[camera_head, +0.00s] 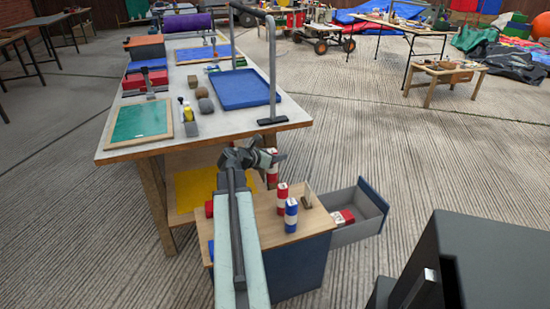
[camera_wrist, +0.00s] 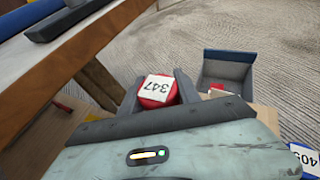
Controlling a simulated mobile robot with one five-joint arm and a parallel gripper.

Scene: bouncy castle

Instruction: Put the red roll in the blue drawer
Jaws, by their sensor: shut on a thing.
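A red roll with a white label reading 347 (camera_wrist: 157,90) sits between the two fingers of my gripper (camera_wrist: 159,86) in the wrist view. In the head view my gripper (camera_head: 262,158) is shut on this red-and-white roll (camera_head: 272,172), above the back of a small cabinet. The blue drawer (camera_head: 376,196) is pulled out at the cabinet's right side, grey inside and open at the top. A red-and-white roll (camera_head: 344,216) lies in it. In the wrist view the drawer (camera_wrist: 230,56) is right of the held roll and apart from it.
On the cabinet top (camera_head: 262,228) stand another red-and-white roll (camera_head: 282,192) and a blue-and-white roll (camera_head: 291,216), with a small brown object (camera_head: 307,200) near the drawer. A long workbench (camera_head: 225,127) with a blue tray (camera_head: 243,90) stands behind.

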